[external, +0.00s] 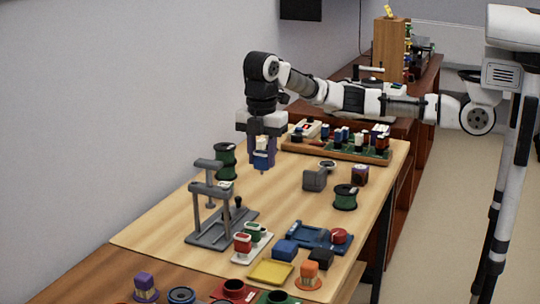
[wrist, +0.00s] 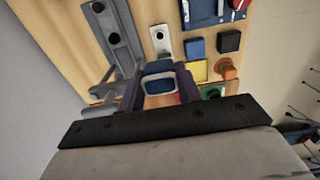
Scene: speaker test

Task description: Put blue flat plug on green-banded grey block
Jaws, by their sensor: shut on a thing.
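My gripper (external: 262,158) hangs above the far left part of the wooden table, pointing down. It is shut on a blue flat plug (external: 261,162) with a pale upper part, held clear of the table top. In the wrist view the plug (wrist: 158,84) shows blue with a whitish rim between the two dark purple fingers. A plain-looking grey block (external: 314,180) stands on the table to the right of the gripper and nearer the camera. I cannot make out a green band on it.
A wooden tray (external: 322,150) with several coloured plugs lies behind right. A grey press stand (external: 212,212) and a green spool (external: 226,160) stand near left; another spool (external: 345,198) stands right. Blue, yellow, red and orange parts crowd the front.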

